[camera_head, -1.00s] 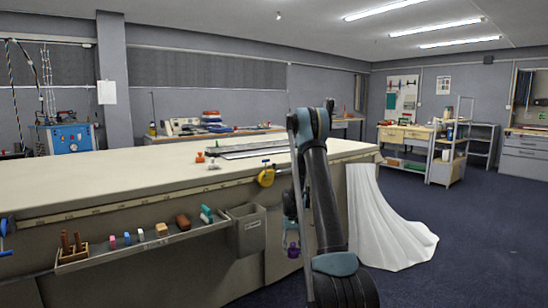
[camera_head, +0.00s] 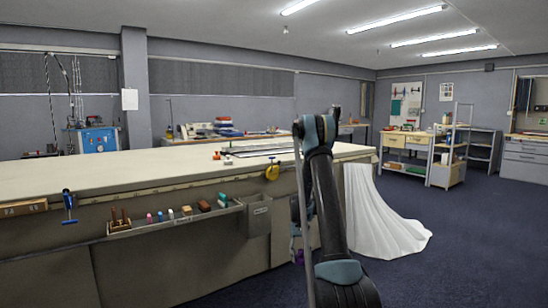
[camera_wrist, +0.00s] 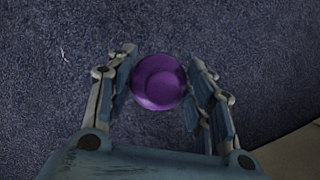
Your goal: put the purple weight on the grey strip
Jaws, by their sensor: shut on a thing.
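My gripper (camera_wrist: 160,85) is shut on the purple weight (camera_wrist: 159,82), a round knob-like piece seen from above between the two fingers in the wrist view. Dark blue floor lies behind it, so it hangs clear of the table. In the head view a bit of the purple weight (camera_head: 299,257) shows low beside the table's right end, mostly hidden by my arm. Long grey strip-like pieces (camera_head: 262,149) lie on the table top near its far right part. Which of them is the grey strip I cannot tell for sure.
The long pale table (camera_head: 110,175) has a front rail tray (camera_head: 180,217) with several small items and a grey bin (camera_head: 257,216). Small orange and white pieces stand near the strips. White cloth (camera_head: 380,220) drapes to the floor.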

